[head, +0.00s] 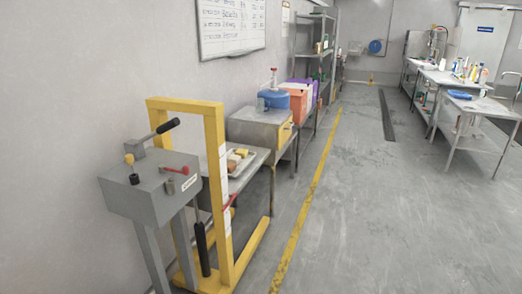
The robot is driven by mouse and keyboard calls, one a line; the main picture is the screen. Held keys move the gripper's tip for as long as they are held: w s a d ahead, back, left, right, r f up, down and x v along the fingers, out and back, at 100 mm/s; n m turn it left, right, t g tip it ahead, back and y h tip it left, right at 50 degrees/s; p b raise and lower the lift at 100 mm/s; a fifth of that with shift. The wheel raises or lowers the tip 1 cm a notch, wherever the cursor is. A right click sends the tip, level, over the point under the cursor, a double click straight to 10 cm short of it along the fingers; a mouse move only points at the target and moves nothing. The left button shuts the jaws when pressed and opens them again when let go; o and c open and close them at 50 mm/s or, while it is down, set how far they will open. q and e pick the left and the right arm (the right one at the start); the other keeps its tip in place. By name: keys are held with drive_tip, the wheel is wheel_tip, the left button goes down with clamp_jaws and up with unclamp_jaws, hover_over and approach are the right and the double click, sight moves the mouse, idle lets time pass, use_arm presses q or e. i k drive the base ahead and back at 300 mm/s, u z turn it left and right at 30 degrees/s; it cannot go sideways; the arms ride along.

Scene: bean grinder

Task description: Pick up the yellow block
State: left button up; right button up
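Small blocks lie on a pale tray (246,168) on a low metal table, behind the yellow frame. One of them looks yellow (242,152), with a browner block (233,157) beside it; they are too small to tell their exact shapes. The upright of the frame partly hides the tray's left side. A small yellow piece (129,159) also shows on top of the grey machine at the front left; I cannot tell whether it is a block or a part of the machine. Neither of my grippers is in view.
The grey machine (150,188) with levers and the yellow frame (216,190) stand at the front left. Worktables (450,80) stand at the right. The middle floor (370,200) is clear.

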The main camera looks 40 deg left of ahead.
sight(243, 152)
drive_tip(key=u, duration=0.05)
drive_tip(key=i, duration=2.25)
drive_tip(key=u, duration=1.3)
drive_tip(key=i, duration=1.35)
drive_tip(key=u, duration=1.2)
drive_tip(key=i, duration=0.15)
drive_tip(key=u, duration=0.25)
